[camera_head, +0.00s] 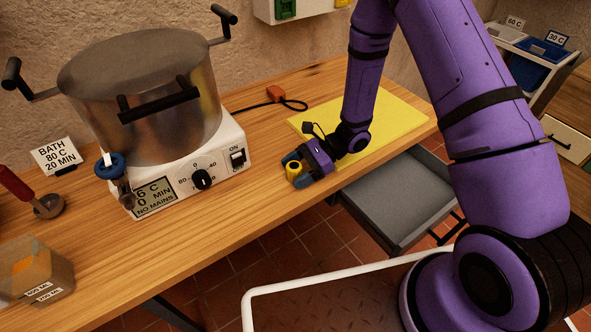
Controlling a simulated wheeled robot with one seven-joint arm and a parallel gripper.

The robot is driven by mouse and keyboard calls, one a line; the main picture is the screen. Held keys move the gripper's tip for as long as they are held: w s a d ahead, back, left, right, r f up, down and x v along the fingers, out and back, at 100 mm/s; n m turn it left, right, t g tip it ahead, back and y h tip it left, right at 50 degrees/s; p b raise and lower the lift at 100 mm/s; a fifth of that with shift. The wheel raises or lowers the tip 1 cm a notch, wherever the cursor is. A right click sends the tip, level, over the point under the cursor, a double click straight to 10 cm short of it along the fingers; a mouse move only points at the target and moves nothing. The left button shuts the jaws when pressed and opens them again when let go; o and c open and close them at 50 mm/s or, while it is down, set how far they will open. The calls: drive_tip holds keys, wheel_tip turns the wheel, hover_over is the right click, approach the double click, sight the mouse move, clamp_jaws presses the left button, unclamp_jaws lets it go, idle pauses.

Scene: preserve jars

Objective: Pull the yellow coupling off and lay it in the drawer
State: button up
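The yellow coupling (296,172) is a small yellow cylinder with a dark opening on top. It sits between the fingertips of my gripper (297,168), which look shut on it. My gripper is over the front part of the wooden table, right of the steel bath; whether the coupling touches the table I cannot tell. The grey drawer (385,212) stands open below the table's front edge, to the right of and lower than my gripper.
The steel pot (145,95) stands on a white heater base (225,150) with a tap and blue ring (110,166) at its front left. A yellow mat (405,118) lies behind my gripper. A black cable with an orange plug (275,93) lies behind.

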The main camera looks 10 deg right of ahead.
drive_tip(key=v, duration=1)
drive_tip(key=shift+d+r, duration=0.15)
drive_tip(key=shift+d, duration=0.2)
drive_tip(key=s+d+r+n+h, duration=0.1)
drive_tip(key=s+r+n+h, duration=0.3)
drive_tip(key=r, duration=0.7)
drive_tip(key=s+d+r+n+h, duration=0.2)
drive_tip(key=s+r+n, duration=0.25)
drive_tip(key=r, duration=0.65)
drive_tip(key=s+d+r+n+t+h, duration=0.3)
drive_tip(key=s+r+t, duration=0.1)
drive_tip(key=s+r, duration=0.3)
drive_tip(key=s+d+r+n+t+h, duration=0.3)
drive_tip(key=s+r+n+t+h, duration=0.1)
drive_tip(key=s+r, duration=0.3)
drive_tip(key=shift+d+r, duration=0.35)
